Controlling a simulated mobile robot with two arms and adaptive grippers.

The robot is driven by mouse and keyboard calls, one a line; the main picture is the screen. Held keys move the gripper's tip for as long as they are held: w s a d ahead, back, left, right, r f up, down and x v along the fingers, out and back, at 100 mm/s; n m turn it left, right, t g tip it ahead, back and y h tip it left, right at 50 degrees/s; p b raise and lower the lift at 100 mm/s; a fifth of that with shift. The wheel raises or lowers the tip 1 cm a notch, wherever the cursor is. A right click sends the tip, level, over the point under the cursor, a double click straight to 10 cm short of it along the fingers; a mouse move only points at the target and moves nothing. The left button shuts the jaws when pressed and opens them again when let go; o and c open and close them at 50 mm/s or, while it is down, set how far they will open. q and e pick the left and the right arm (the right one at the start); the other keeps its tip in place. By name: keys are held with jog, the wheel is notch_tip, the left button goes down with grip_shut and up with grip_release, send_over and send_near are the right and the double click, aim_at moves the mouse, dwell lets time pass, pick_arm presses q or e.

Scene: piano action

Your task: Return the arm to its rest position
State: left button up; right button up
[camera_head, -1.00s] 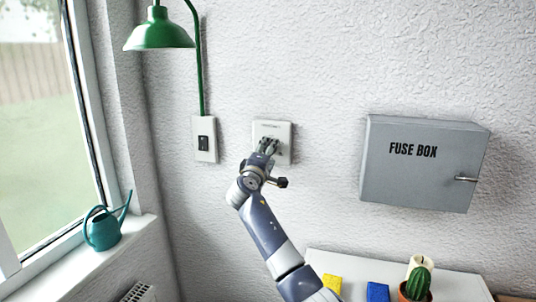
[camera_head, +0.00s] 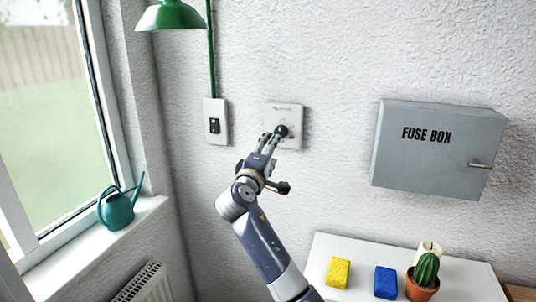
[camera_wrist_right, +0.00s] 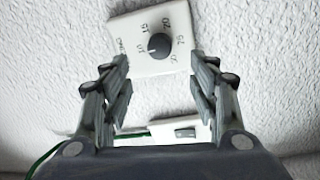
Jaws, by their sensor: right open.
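My right arm reaches up from the bottom of the head view. Its gripper (camera_head: 270,142) is open in front of the wall, just below and left of a black dial. The dial (camera_wrist_right: 159,46) sits on a white square plate (camera_wrist_right: 133,29) with markings around it. In the right wrist view the gripper (camera_wrist_right: 160,72) has its fingers spread wide with nothing between them, and the dial shows beyond the gap. In the head view the plate (camera_head: 293,112) is partly covered by the gripper. My left gripper is not in view.
A switch (camera_head: 214,125) is left of the plate, under a green lamp (camera_head: 170,15). A grey fuse box (camera_head: 440,150) is at right. Below, a white surface (camera_head: 340,250) holds a yellow sponge (camera_head: 338,271), a blue sponge (camera_head: 385,282) and a cactus (camera_head: 425,272). A watering can (camera_head: 116,210) stands on the sill.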

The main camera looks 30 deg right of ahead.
jog(key=shift+s+a+f, duration=0.1)
jog(key=shift+s+a, duration=0.4)
